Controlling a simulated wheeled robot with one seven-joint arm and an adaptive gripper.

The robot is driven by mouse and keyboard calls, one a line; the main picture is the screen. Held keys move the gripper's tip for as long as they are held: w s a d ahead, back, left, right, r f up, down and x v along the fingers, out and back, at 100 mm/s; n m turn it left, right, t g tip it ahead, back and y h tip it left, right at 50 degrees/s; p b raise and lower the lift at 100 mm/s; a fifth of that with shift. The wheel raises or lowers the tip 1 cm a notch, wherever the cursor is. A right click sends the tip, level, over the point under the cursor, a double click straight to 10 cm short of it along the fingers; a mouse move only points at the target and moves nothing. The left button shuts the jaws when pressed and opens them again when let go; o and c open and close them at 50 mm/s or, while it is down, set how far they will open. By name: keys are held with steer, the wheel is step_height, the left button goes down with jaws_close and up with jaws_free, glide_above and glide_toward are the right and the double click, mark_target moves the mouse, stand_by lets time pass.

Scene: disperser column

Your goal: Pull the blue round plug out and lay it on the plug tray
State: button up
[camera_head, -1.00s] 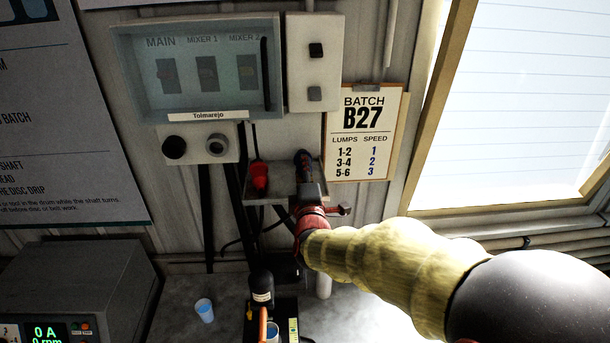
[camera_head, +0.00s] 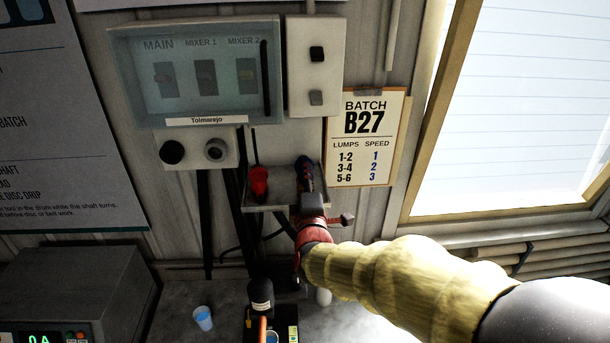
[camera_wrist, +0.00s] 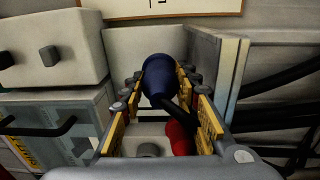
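The blue round plug (camera_head: 304,172) is over the right part of the small grey plug tray (camera_head: 285,203) below the panel. I cannot tell whether it rests on the tray. In the wrist view the blue plug (camera_wrist: 161,78) sits between the fingertips of my gripper (camera_wrist: 162,82), its dark cable running down and right. The fingers flank it closely; whether they press on it is unclear. In the head view my gripper (camera_head: 313,203) is just in front of the tray, its fingers largely hidden.
A red plug (camera_head: 259,183) stands at the tray's left, also in the wrist view (camera_wrist: 180,138). The batch card (camera_head: 368,138) hangs at the right.

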steer(key=shift+o, duration=0.2)
steer(key=s+f, duration=0.1)
steer(key=s, duration=0.9)
steer(key=shift+s, duration=0.2)
steer(key=shift+s+r, duration=0.2)
steer(key=shift+s, duration=0.15)
steer(key=shift+r, duration=0.1)
